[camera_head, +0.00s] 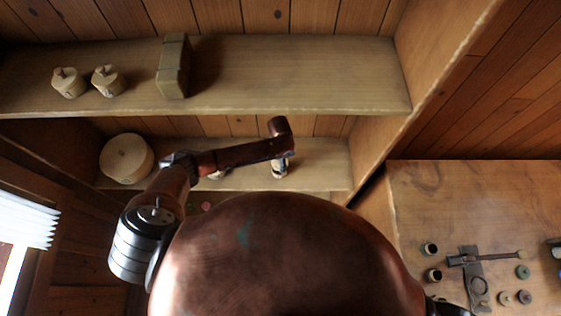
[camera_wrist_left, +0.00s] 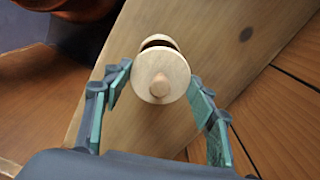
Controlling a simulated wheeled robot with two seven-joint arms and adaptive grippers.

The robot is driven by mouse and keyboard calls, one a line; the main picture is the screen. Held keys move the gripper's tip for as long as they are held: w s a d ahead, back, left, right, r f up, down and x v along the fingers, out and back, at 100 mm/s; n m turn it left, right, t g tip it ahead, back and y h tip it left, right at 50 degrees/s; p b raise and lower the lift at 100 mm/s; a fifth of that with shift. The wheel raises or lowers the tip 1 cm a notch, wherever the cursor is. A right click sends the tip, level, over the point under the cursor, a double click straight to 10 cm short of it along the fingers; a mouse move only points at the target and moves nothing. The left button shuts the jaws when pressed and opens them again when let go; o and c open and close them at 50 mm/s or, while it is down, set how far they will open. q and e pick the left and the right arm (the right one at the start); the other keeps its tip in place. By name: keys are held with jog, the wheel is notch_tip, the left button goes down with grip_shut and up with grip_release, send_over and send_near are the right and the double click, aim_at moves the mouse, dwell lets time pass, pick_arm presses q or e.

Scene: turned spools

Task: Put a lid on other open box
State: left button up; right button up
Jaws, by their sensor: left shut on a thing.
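In the left wrist view a round pale wooden lid (camera_wrist_left: 160,88) with a small knob sits between the finger pads of my left gripper (camera_wrist_left: 161,76), which is shut on it. Just behind the lid shows the pale rim of an open round box (camera_wrist_left: 158,41) with a dark mouth. The lid overlaps this mouth; I cannot tell if they touch. In the head view my left gripper (camera_head: 280,166) is small, over the lower shelf (camera_head: 320,177), with a pale thing at it. Two small pale boxes with knobs, a left one (camera_head: 68,83) and a right one (camera_head: 107,81), stand on the upper shelf. My right gripper is not in view.
A greenish block (camera_head: 173,66) stands on the upper shelf (camera_head: 300,75). A large round wooden piece (camera_head: 126,158) is on the lower shelf at left. A workbench (camera_head: 450,200) at right holds several small round pieces and a dark tool (camera_head: 474,265). The upper shelf's right part is clear.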

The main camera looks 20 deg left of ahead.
pick_arm(q)
notch_tip(320, 180, down, 2)
jog(key=shift+f+b, duration=0.1)
jog(key=shift+b, duration=0.85)
jog(key=shift+f+b, duration=0.6)
jog(key=shift+b, duration=0.3)
jog(key=shift+f, duration=0.1)
jog(key=shift+f+p, duration=0.15)
jog(key=shift+p, duration=0.15)
jog(key=shift+s, duration=0.1)
jog(key=shift+s+p, duration=0.1)
jog(key=shift+p, duration=0.35)
jog(key=shift+f, duration=0.15)
